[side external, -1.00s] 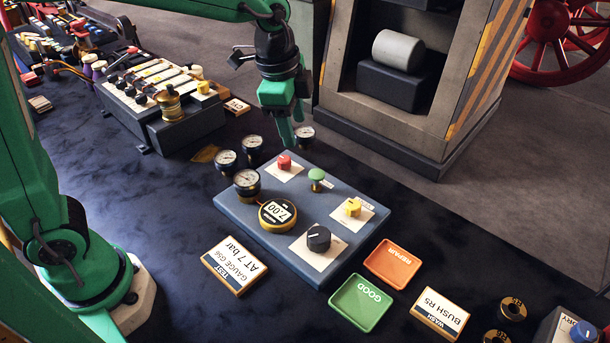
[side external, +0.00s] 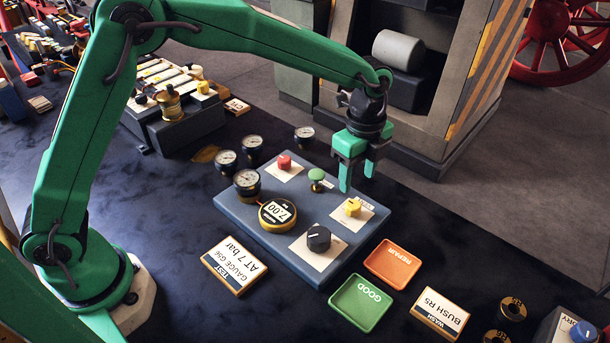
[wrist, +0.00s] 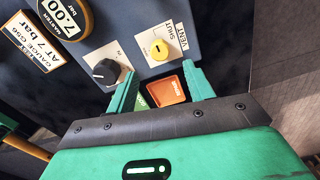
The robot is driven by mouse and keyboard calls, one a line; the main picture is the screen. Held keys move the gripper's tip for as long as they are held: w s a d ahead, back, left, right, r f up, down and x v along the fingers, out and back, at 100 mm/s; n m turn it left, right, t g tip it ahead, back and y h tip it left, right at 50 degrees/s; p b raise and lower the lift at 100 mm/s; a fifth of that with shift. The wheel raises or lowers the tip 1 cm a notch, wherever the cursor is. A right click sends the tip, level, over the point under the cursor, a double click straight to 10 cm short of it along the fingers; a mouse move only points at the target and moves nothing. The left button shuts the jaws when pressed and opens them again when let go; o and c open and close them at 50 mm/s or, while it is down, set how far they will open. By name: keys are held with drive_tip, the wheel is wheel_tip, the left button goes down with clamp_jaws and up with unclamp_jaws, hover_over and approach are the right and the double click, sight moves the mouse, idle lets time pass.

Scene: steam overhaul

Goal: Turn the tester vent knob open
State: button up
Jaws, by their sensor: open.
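The vent knob (side external: 352,207) is yellow and sits on a white plate at the right corner of the blue-grey tester block (side external: 235,208). In the wrist view the yellow knob (wrist: 159,49) lies just beyond my fingertips, beside the words VENT and SHUT. My gripper (side external: 357,181) is open and empty, pointing down above the block's far right edge, just behind the knob and apart from it. In the wrist view the two fingers (wrist: 160,82) stand wide apart. Nothing hides the knob.
The block also carries a red knob (side external: 284,163), a green knob (side external: 317,175), a black knob (side external: 318,238) and a round gauge reading 7.00 (side external: 277,214). An orange REPAIR tray (side external: 393,264) and green GOOD tray (side external: 361,303) lie in front. Small dial gauges (side external: 247,182) stand left.

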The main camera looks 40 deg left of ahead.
sight(353, 204)
drive_tip(key=shift+f, duration=0.1)
drive_tip(key=shift+f, duration=3.8)
drive_tip(key=c, duration=1)
drive_tip(key=shift+o, duration=0.2)
